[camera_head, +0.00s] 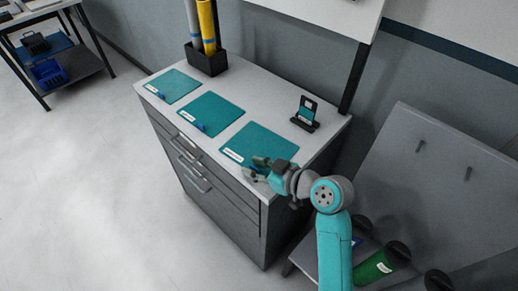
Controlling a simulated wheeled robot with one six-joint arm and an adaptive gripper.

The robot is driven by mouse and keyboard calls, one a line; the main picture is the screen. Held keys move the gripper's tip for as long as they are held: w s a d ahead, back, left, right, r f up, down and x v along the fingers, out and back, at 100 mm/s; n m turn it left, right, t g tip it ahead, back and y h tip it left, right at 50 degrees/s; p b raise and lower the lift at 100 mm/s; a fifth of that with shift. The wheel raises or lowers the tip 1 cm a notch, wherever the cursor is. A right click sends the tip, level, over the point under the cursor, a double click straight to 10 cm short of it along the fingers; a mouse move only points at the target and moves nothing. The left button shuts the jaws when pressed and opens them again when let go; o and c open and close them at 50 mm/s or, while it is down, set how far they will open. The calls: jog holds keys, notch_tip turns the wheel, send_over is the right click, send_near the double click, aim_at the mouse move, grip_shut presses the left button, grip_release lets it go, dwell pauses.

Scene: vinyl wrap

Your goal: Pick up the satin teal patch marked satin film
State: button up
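Three flat teal patches lie in a row on the grey cabinet top (262,98). They are a left patch (173,84), a middle patch (213,112) and a right patch (262,138). Each has a small white label near its front edge, too small to read, so I cannot tell which one is satin film. A small blue piece shows at the front edge of the left and middle patches. My gripper (256,168) is at the front right corner of the right patch and covers part of it. Whether its fingers are open or shut is not clear.
A black holder (207,64) with upright rolls stands at the back left of the cabinet. A slanted grey rack with dark-ended rolls, one green (374,268), stands right. Floor at left is clear.

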jog(key=shift+w+a+f, duration=0.2)
jog(key=shift+w+a, duration=0.1)
jog(key=shift+a, duration=0.15)
grip_shut()
